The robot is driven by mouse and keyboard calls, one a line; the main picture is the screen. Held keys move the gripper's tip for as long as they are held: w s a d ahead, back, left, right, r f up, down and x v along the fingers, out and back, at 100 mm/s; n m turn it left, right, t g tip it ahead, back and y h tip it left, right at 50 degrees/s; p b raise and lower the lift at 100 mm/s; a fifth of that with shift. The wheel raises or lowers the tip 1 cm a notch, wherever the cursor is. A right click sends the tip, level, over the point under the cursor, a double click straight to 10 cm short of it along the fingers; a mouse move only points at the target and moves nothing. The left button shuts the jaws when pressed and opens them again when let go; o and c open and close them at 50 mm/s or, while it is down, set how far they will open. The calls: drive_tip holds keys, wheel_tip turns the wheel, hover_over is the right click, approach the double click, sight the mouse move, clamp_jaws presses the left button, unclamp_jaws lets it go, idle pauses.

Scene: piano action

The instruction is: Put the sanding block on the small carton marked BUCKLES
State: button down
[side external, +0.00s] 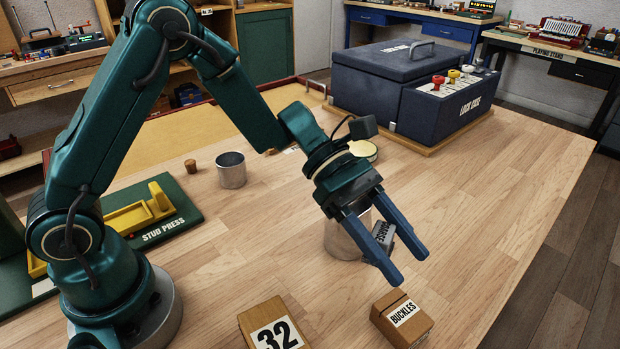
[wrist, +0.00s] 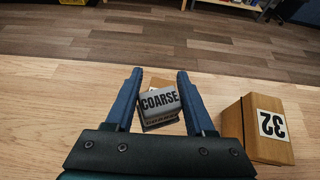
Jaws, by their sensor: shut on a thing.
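The sanding block (side external: 384,236) is grey and marked COARSE. My gripper (side external: 397,265) is shut on it, with a blue finger on either side, and holds it above the table. In the wrist view the block (wrist: 159,101) sits between the fingers, its lettering facing the camera. The small carton marked BUCKLES (side external: 402,320) is brown cardboard with a white label and stands near the front of the table, below and in front of my gripper in the side view. In the wrist view a brown strip of carton (wrist: 158,83) shows behind the block, mostly hidden.
A carton marked 32 (side external: 275,328) stands left of the BUCKLES carton. A metal can (side external: 340,240) stands behind my gripper, partly hidden. A dark case (side external: 420,95) is at the back. The right tabletop is clear.

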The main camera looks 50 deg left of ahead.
sight(402, 311)
drive_tip(key=x, duration=0.3)
drive_tip(key=shift+s+d+f, duration=0.2)
drive_tip(key=shift+s+d, duration=0.05)
drive_tip(key=shift+s, duration=0.05)
drive_tip(key=shift+f, duration=2.05)
drive_tip(key=shift+f, duration=0.1)
drive_tip(key=shift+c, duration=1.3)
unclamp_jaws()
